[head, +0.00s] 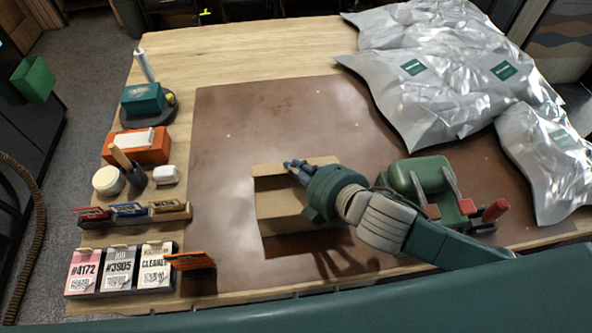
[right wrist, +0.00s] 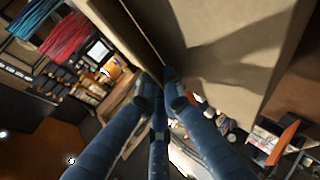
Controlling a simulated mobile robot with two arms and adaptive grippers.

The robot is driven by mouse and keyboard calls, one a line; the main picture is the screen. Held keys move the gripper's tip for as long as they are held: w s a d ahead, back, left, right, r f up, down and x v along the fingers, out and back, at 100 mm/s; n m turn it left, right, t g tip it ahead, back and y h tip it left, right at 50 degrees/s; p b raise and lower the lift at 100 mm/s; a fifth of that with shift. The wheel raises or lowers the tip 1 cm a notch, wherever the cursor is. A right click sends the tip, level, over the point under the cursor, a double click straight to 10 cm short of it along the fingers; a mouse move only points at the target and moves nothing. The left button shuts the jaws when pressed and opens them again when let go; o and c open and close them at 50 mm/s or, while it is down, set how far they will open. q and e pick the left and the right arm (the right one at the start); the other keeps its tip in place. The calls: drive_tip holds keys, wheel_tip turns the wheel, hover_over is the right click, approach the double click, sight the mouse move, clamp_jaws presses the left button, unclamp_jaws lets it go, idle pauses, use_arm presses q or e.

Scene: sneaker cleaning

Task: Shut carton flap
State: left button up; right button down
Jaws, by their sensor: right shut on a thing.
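A small brown cardboard carton (head: 280,205) sits on the brown mat, with a flap (head: 322,161) along its far edge. My right gripper (head: 297,168) reaches in from the right over the carton, with its fingers at the far flap. In the right wrist view my blue fingers (right wrist: 166,98) are closed together at the lower edge of a cardboard panel (right wrist: 225,50), which fills the upper middle. The arm and its shadow hide the carton's right side. My left gripper is not in view.
A green tool with a red handle (head: 492,211) stands right of the carton, beside my right arm. Silvery bags (head: 435,100) cover the far right. Boxes, brushes and label cards (head: 120,268) line the left edge. The mat (head: 270,115) is clear beyond the carton.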

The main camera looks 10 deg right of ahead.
idle(0.3)
drive_tip(key=c, duration=1.9)
unclamp_jaws()
drive_tip(key=shift+o, duration=0.2)
drive_tip(key=shift+p+v, duration=0.6)
drive_tip(key=shift+v, duration=0.5)
drive_tip(key=shift+s+f+p+v, duration=0.15)
drive_tip(key=shift+p+v, duration=0.15)
drive_tip(key=shift+v, duration=0.55)
drive_tip(key=shift+s+f+p+v, duration=0.15)
drive_tip(key=shift+p+v, duration=0.15)
drive_tip(key=shift+v, duration=0.6)
drive_tip(key=shift+f+p+v, duration=0.15)
drive_tip(key=shift+p+v, duration=0.15)
drive_tip(key=shift+v, duration=0.55)
drive_tip(key=shift+p+v, duration=1.2)
drive_tip(key=shift+s+d+r+p, duration=0.2)
drive_tip(key=shift+s+d+p, duration=0.05)
drive_tip(key=shift+s+p, duration=0.3)
drive_tip(key=shift+s+d+r+p, duration=0.15)
drive_tip(key=shift+s+d+p, duration=0.15)
drive_tip(key=shift+s+p, duration=0.25)
